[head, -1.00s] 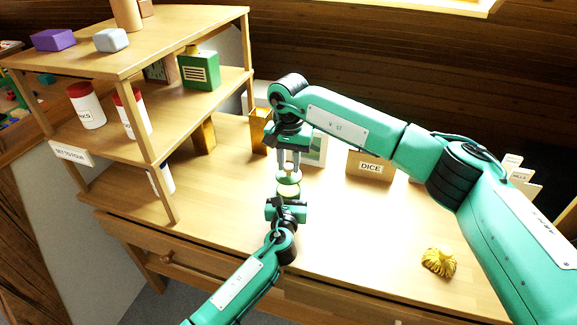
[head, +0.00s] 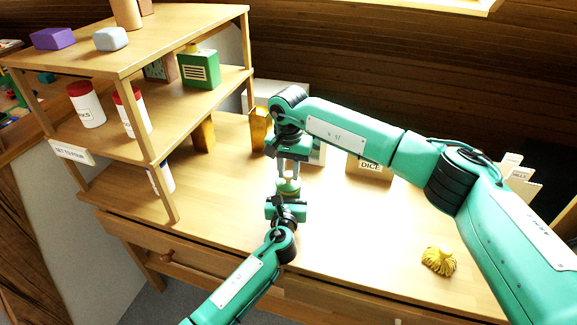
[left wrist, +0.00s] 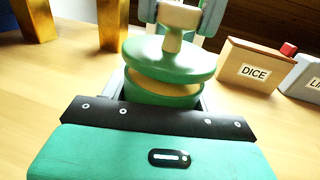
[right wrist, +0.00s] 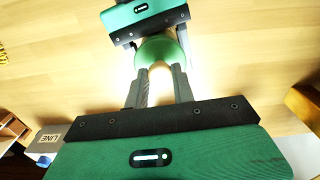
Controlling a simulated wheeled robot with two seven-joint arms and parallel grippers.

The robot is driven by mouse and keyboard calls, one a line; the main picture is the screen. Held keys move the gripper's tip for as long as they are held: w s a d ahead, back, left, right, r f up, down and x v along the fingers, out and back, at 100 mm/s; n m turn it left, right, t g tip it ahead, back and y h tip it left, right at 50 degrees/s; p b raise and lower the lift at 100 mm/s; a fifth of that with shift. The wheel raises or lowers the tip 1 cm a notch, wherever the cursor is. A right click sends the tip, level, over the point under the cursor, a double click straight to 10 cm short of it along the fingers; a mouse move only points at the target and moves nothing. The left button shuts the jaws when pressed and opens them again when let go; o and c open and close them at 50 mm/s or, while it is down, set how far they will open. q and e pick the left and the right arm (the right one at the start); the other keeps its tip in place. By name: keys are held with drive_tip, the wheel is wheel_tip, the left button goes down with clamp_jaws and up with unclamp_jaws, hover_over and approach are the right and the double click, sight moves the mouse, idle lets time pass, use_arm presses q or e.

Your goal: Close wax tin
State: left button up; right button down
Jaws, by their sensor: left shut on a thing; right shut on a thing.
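The green wax tin (left wrist: 160,97) is upright, clasped in my left gripper (head: 287,202) over the table. Yellow wax shows in a narrow gap beneath the round green lid (left wrist: 168,62). My right gripper (head: 289,172) is shut on the lid's pale knob (left wrist: 178,20) from above. The lid sits just over the tin's mouth, roughly lined up with it. I cannot tell whether its far edge touches the rim. In the right wrist view the lid (right wrist: 163,52) lies beyond the right fingertips and hides most of the tin.
A wooden shelf unit (head: 150,148) with jars and boxes stands at the left. A DICE box (head: 370,168) is at the back of the table. Brass-coloured blocks (head: 203,136) stand near the shelf. A yellow tassel-like object (head: 438,260) lies right. The table's front middle is clear.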

drive_tip(key=shift+f, duration=0.7)
idle(0.5)
drive_tip(key=c, duration=1.1)
unclamp_jaws()
wheel_tip(320, 180, up, 12)
drive_tip(key=shift+r, duration=0.1)
use_arm(q)
drive_tip(key=o, duration=1.5)
drive_tip(key=shift+c, duration=0.2)
